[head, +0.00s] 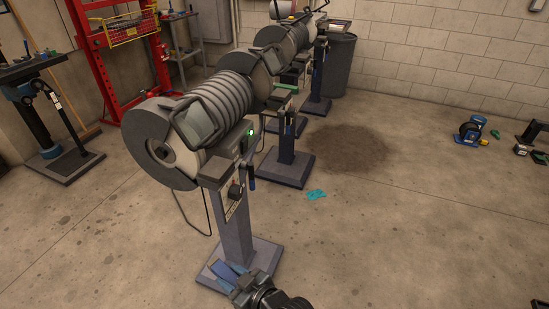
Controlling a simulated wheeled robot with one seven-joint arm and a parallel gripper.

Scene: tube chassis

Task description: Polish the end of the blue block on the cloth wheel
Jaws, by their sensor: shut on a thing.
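My gripper (240,284) is at the bottom of the head view, low in front of the near machine's pedestal. It is shut on the blue block (228,271), which points up and to the left from the jaws. The lower part of the block and the fingertips are hard to make out. The near bench machine (222,92) stands on a grey pedestal, with a green light lit on its side.
More pedestal machines (285,165) stand in a row behind the near one. A dark cable hangs beside its pedestal. Teal gloves (316,194) lie on the floor near a dark stain. A grey bin (338,67) stands by the wall.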

